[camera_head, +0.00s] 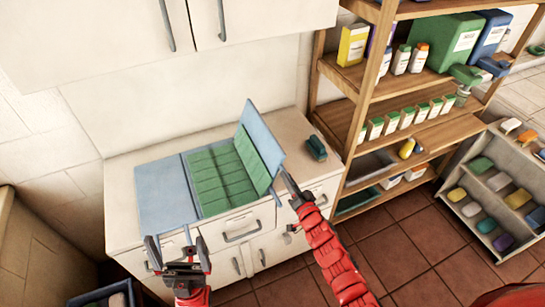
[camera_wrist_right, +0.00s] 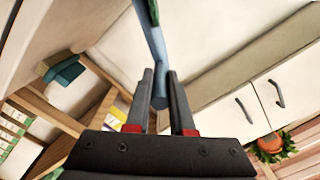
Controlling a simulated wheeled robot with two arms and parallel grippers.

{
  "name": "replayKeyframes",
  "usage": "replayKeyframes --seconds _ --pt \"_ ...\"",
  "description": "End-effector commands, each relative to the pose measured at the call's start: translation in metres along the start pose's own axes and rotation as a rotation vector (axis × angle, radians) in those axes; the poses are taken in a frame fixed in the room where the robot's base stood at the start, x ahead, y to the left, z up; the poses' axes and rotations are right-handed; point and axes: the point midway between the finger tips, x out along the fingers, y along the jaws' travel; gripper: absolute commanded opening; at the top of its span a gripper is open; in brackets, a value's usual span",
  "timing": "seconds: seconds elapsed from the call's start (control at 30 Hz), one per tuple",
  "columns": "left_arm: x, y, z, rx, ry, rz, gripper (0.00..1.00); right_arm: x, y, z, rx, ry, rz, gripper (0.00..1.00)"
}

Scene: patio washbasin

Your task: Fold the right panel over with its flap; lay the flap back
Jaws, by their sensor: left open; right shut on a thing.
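A folding mat lies on the white counter. Its left panel (camera_head: 165,190) is plain blue and flat, and its middle panel (camera_head: 215,180) is green and ribbed, also flat. The right panel (camera_head: 264,138) stands raised, steeply tilted, with blue and a green layer (camera_head: 250,162) on its left side. I cannot tell clearly which layer is the flap. My right gripper (camera_head: 284,173) is shut on the right panel's near lower corner; the wrist view shows the blue edge (camera_wrist_right: 155,45) between its fingers (camera_wrist_right: 160,98). My left gripper (camera_head: 178,253) is open and empty, in front of the counter.
A dark green block (camera_head: 316,147) sits on the counter right of the mat. A wooden shelf (camera_head: 400,105) with bottles and boxes stands to the right. Wall cupboards (camera_head: 150,30) hang above. A bin of coloured pieces (camera_head: 490,190) is at far right.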

Motion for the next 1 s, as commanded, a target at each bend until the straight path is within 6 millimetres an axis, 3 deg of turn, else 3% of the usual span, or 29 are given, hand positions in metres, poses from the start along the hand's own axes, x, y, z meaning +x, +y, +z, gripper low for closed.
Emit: replayKeyframes --seconds 0.47,1.0 --pt "-0.005 0.000 0.001 0.000 0.000 0.000 1.00 0.000 -0.038 0.019 0.001 0.002 -0.004 0.00" --pt "-0.037 0.002 0.006 0.000 0.000 0.000 1.00 0.000 -0.068 0.056 0.002 0.002 -0.004 0.00"
